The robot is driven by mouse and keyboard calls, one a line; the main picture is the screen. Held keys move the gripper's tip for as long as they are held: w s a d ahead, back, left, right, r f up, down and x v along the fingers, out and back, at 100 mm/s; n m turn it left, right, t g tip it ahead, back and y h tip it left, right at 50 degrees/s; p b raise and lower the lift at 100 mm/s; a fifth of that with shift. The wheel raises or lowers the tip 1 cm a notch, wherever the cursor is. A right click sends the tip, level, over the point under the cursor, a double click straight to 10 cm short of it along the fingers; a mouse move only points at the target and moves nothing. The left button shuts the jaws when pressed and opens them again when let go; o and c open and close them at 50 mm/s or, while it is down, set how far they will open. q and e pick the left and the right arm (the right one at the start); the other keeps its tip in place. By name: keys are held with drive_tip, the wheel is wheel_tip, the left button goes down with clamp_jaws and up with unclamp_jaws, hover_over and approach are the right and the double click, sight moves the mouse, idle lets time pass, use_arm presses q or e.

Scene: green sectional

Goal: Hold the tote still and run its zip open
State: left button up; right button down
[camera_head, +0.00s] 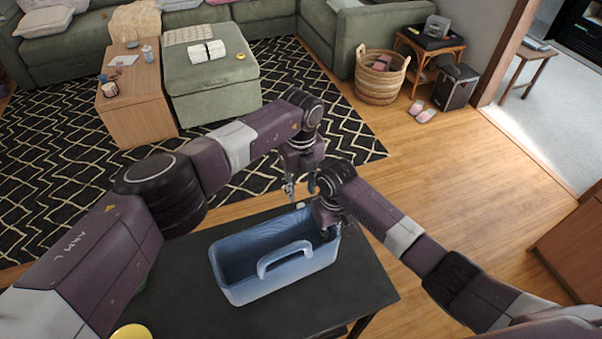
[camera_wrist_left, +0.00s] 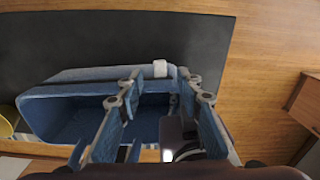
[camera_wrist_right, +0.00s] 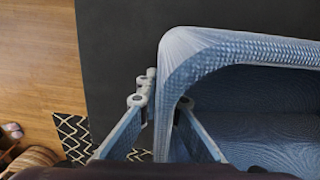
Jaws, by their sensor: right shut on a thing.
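The blue tote (camera_head: 232,272) stands upright on a dark table, its handle on the near side. Its inside shows from above. A small white tab (camera_wrist_left: 160,68), which looks like the zip pull, sits on the far rim toward the right end; it also shows in the head view (camera_head: 300,205). My left gripper (camera_head: 300,188) is open and empty above that far right part of the rim, apart from the tab. My right gripper (camera_wrist_right: 163,105) is shut on the tote's wall at its right end, one finger outside and one inside. My arm hides part of that end in the head view.
The dark table top (camera_head: 350,285) is bare to the right of the tote. A yellow round thing (camera_head: 131,331) lies at the near left. A green ottoman (camera_head: 215,85), a wooden table (camera_head: 140,100) and a basket (camera_head: 380,78) stand well beyond.

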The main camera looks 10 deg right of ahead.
sight(301, 205)
use_arm(q)
wheel_tip(301, 205, up, 6)
drive_tip(key=shift+r, duration=0.15)
idle(0.3)
use_arm(e)
drive_tip(key=c, duration=2)
unclamp_jaws()
drive_tip(key=shift+c, duration=0.2)
drive_tip(key=shift+r, duration=0.15)
